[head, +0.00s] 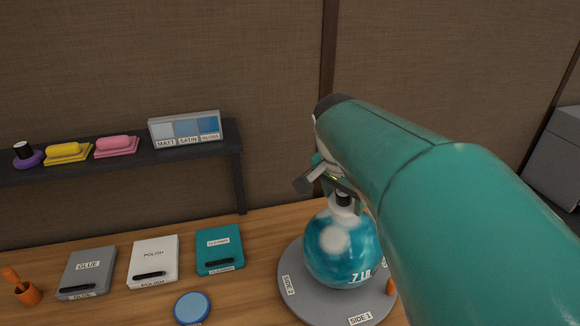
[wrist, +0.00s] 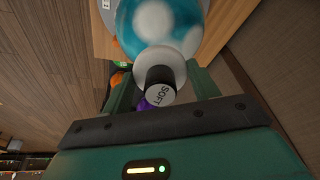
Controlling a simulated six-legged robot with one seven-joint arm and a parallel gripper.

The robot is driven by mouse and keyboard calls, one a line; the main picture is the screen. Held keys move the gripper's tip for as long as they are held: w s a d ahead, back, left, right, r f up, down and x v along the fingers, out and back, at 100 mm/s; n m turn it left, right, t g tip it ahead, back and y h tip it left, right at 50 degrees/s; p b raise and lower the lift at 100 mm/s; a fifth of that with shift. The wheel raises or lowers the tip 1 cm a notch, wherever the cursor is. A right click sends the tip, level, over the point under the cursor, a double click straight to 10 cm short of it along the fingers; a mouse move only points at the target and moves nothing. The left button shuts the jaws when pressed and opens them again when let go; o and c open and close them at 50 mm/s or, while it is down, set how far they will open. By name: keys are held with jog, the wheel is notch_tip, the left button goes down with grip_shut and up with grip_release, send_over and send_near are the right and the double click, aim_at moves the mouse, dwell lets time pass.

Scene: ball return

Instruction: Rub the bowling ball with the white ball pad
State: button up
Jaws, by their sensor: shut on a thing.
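My gripper (head: 340,192) is above the ball, shut on the black handle of the white ball pad (head: 343,208). In the wrist view, the handle reads "SOFT" and stands between the fingers of my gripper (wrist: 162,86). The white pad (wrist: 158,55) lies against or very near the ball (wrist: 135,22); I cannot tell if they touch. My arm hides part of the ball's right side in the head view.
Glue (head: 88,272), polish (head: 153,262) and cleaning (head: 219,251) boxes lie on the wooden bench, left of the turntable. A blue round lid (head: 192,308) is in front. A shelf (head: 190,153) behind holds pads and a finish sample card (head: 186,130). An orange object (head: 391,287) is beside the ball.

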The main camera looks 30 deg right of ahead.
aim_at(344, 208)
jog(key=shift+s+a+r, duration=0.15)
jog(key=shift+s+a, duration=0.05)
jog(key=shift+s, duration=0.15)
jog(key=shift+w+d+f, duration=0.25)
jog(key=shift+w+f, duration=0.05)
jog(key=shift+f, duration=0.15)
jog(key=shift+s+a+f, duration=0.1)
jog(key=shift+f, duration=0.15)
jog(key=x, duration=0.2)
jog(key=shift+f, duration=0.35)
jog(key=shift+s+d+f, duration=0.1)
jog(key=shift+d+f, duration=0.15)
jog(key=shift+f, duration=0.05)
jog(key=shift+d+f, duration=0.2)
jog(key=shift+f, duration=0.45)
jog(key=shift+w+x, duration=0.2)
jog(key=shift+x, duration=0.8)
